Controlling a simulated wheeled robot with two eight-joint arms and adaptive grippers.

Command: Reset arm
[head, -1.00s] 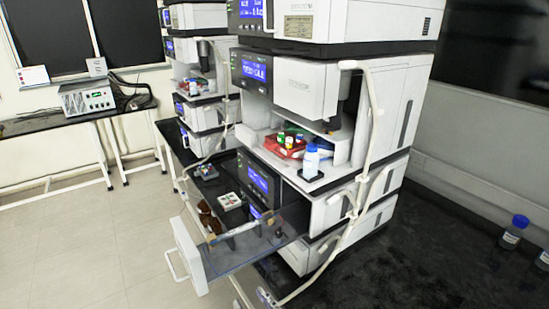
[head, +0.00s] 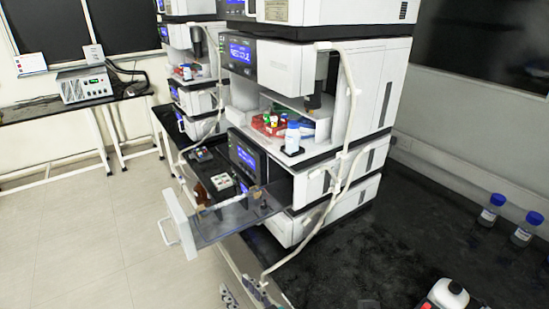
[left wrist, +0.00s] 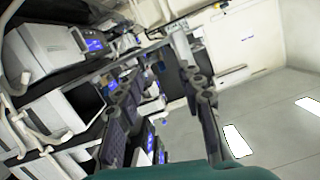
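My left gripper (head: 243,291) shows at the bottom edge of the head view, partly cut off, in front of the dark bench. In the left wrist view its two dark fingers (left wrist: 163,88) stand apart with nothing held between them. My right gripper is not in view. The column stack (head: 330,110) of white and black instrument units stands on the bench.
Blue-capped bottles (head: 491,209) stand at the right. The bench (head: 370,245) between is clear.

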